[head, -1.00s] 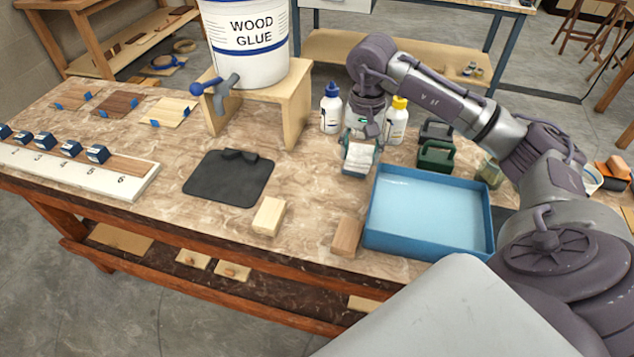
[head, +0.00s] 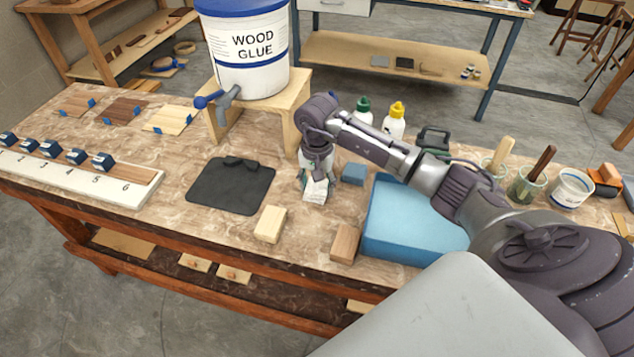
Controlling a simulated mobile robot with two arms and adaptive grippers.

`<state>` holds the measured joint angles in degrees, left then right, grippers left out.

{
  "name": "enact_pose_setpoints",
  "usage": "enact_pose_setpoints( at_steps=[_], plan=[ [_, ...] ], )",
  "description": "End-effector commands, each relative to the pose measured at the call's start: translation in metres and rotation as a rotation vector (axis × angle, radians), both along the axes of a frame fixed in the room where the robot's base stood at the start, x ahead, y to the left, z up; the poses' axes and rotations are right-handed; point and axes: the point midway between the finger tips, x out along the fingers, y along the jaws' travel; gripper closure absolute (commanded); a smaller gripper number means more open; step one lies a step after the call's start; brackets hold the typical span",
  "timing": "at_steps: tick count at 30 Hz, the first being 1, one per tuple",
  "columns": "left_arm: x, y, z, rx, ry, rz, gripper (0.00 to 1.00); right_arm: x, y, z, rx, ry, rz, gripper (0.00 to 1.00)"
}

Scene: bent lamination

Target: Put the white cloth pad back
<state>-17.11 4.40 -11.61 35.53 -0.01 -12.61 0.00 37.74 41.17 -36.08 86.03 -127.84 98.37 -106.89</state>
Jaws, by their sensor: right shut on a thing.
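My right gripper (head: 316,177) is shut on the white cloth pad (head: 316,192), which hangs below the fingers. The gripper points down over the table between the wood glue stand and the two loose wooden blocks. I cannot tell whether the pad touches the table. My left gripper is not in view.
A dark mat (head: 230,187) lies to the left. A pale block (head: 270,224) and a brown block (head: 345,242) stand near the front edge. A small blue-grey block (head: 353,173) is right of the gripper, near the blue tray (head: 385,215). The glue bucket (head: 246,52) stands behind.

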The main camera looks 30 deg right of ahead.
Motion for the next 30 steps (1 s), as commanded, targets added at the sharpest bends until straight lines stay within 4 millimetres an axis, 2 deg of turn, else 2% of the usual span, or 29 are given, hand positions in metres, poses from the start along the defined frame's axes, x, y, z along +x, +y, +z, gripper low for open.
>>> enact_pose_setpoints(
  at_steps=[7, 8, 12, 20, 24, 25, 30],
  plan=[
    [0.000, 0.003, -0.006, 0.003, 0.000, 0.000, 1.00, 0.000, 0.000, -0.004, 0.000, 0.000, 0.000, 0.71],
    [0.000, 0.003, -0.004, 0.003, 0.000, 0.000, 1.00, 0.000, 0.000, -0.003, 0.000, 0.000, 0.000, 0.40],
    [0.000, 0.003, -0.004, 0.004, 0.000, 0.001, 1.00, 0.000, 0.000, -0.003, 0.001, 0.001, 0.000, 0.18],
    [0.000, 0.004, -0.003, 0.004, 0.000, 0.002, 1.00, 0.000, 0.000, -0.003, 0.001, 0.001, 0.000, 0.18],
    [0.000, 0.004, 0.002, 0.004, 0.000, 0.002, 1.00, 0.000, 0.000, 0.004, 0.001, 0.000, 0.000, 0.18],
    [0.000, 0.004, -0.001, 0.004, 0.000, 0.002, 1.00, 0.001, 0.000, 0.005, 0.000, -0.003, 0.000, 0.18],
    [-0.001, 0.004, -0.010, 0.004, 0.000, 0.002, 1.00, 0.002, -0.001, 0.035, -0.002, -0.006, 0.001, 0.18]
  ],
)
